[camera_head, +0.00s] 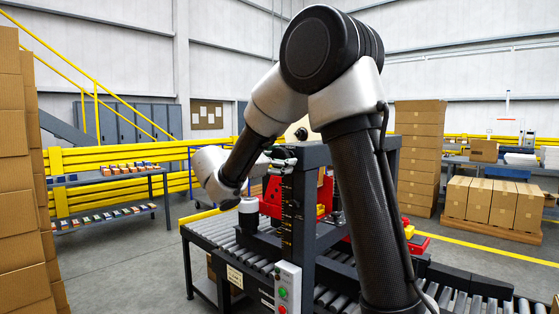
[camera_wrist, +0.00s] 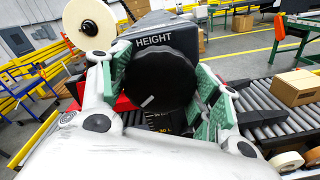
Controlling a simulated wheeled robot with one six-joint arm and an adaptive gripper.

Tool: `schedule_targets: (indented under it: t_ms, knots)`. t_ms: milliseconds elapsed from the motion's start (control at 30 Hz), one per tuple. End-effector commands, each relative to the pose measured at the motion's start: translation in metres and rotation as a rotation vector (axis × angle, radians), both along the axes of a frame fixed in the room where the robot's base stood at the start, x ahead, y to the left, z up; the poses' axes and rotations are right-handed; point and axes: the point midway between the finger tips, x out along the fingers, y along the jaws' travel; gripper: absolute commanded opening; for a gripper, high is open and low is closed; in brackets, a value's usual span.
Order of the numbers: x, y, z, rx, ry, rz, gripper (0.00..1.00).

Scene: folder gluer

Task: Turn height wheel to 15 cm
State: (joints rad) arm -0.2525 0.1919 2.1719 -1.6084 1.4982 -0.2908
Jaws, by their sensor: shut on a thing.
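The black round height wheel (camera_wrist: 158,82) fills the middle of the wrist view, below the white word HEIGHT on the dark machine housing (camera_wrist: 150,27). A short white mark shows near the wheel's lower left edge. My gripper (camera_wrist: 163,77) has its green-padded fingers on the left and right sides of the wheel, shut on it. In the head view my gripper (camera_head: 277,160) is at the top of the machine's dark post, and the wheel is hard to make out there. A dark scale strip (camera_head: 287,215) runs down the post; its reading is too small to tell.
A roller conveyor (camera_head: 235,239) runs through the machine. A control box (camera_head: 287,288) with green and red buttons is on the near side. A tape roll (camera_wrist: 90,23) sits beside the housing. A carton (camera_wrist: 296,87) rests on the rollers at right.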

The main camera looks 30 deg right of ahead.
Motion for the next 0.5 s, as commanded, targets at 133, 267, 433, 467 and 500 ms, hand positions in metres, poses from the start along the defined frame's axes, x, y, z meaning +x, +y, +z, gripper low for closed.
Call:
schedule_targets:
  t_ms: [133, 267, 433, 467, 500]
  knots:
    - [0.0003, 0.0003, -0.0014, -0.045, 0.131, 0.001, 0.39]
    - [0.0004, 0.0004, -0.0014, -0.087, 0.247, 0.001, 0.39]
    - [0.0003, 0.0004, -0.0015, -0.143, 0.398, 0.001, 0.39]
    - [0.0003, 0.0004, -0.0015, -0.153, 0.426, 0.000, 0.39]
    - [0.0003, 0.0004, -0.0015, -0.166, 0.461, 0.001, 0.39]
